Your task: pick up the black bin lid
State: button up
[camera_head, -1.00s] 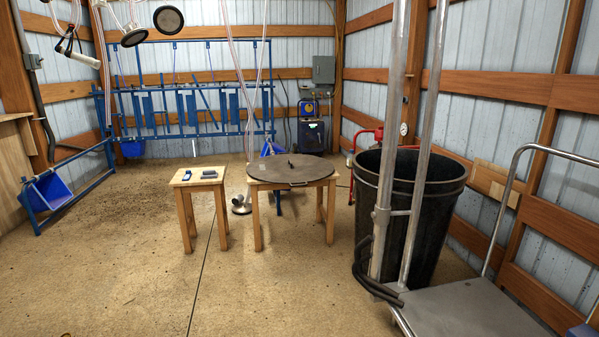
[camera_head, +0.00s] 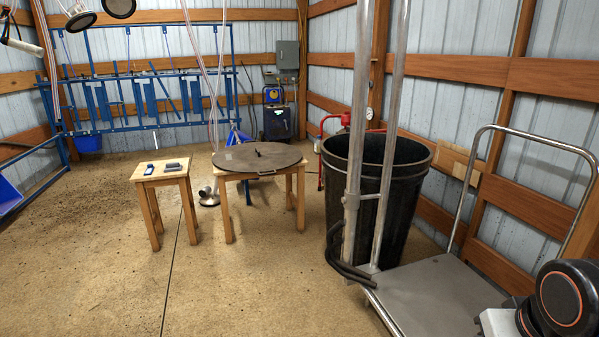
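The black bin lid (camera_head: 262,159) is a dark round disc lying flat on a small wooden table. It has a small upright knob or handle near its middle and a handle at its front edge. The large black bin (camera_head: 401,205) stands open to the right of it, partly hidden behind metal poles. My gripper is not in view. A dark rounded part with an orange ring, likely a joint of my arm, shows at the lower right, well away from the lid.
A smaller wooden stool (camera_head: 162,177) with small items on top stands left of the lid's table. A flat metal platform cart (camera_head: 430,300) with upright poles (camera_head: 358,130) stands at front right. Hoses hang behind the tables. The concrete floor at front left is clear.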

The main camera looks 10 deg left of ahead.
aim_at(255, 156)
jog(key=i+j+u, duration=0.3)
jog(key=i, duration=0.15)
jog(key=i+j+u, duration=0.15)
jog(key=i+u, duration=0.15)
jog(key=i, duration=0.15)
jog(key=i+j+u, duration=0.1)
jog(key=i+u, duration=0.25)
jog(key=i, duration=1.8)
jog(key=i+z, duration=0.1)
jog(key=i, duration=0.5)
jog(key=i+j+z, duration=0.15)
jog(key=i, duration=0.45)
